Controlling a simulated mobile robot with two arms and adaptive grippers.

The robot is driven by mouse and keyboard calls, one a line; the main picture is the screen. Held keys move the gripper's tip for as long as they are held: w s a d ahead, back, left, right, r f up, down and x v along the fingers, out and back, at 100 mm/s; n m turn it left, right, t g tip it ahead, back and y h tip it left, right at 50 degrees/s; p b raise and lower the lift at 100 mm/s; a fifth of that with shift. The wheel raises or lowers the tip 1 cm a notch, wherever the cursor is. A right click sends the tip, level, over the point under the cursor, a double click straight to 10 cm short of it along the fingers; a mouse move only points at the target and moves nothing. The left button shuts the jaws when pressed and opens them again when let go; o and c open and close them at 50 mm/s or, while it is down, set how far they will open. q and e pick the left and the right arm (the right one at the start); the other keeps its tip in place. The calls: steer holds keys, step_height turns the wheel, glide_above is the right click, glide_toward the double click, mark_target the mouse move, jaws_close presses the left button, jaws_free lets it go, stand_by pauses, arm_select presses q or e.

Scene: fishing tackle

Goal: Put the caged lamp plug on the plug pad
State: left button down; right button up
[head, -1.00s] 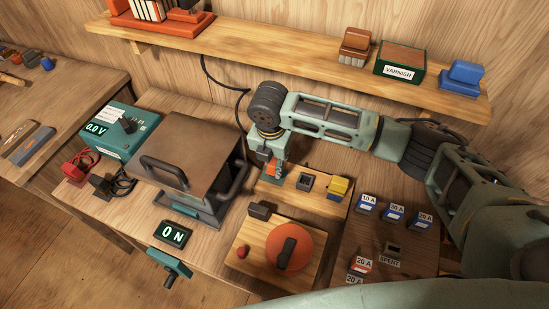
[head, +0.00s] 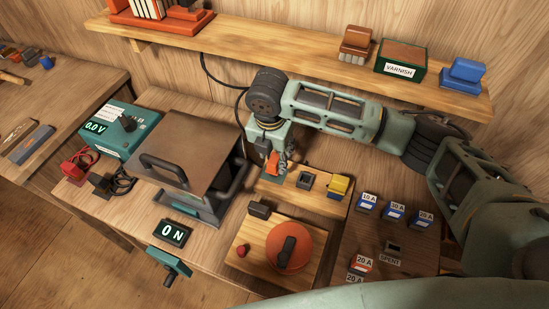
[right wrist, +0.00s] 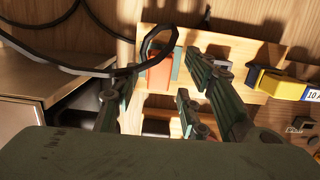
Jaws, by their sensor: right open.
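The caged lamp plug seems to be the orange block (head: 271,162) at the left end of a small wooden board. In the right wrist view the orange block (right wrist: 160,73) stands beside a teal face, with a black cable looping over it. A teal patch, likely the plug pad (head: 276,180), shows just below the block in the head view. I cannot tell whether they touch. My right gripper (head: 282,164) is right at the block. In the right wrist view its fingers (right wrist: 160,88) stand apart on either side. My left gripper is out of view.
The board also holds a grey socket (head: 305,181) and a yellow block (head: 338,186). A metal box with a handled lid (head: 190,150) stands close left. A board with an orange dial (head: 288,249) lies in front. Labelled fuses (head: 367,203) are right; a shelf (head: 300,62) runs behind.

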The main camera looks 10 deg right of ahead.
step_height(320, 180, up, 9)
steer(key=s+b, duration=0.1)
steer(key=shift+a, duration=0.4)
steer(key=shift+s, duration=0.15)
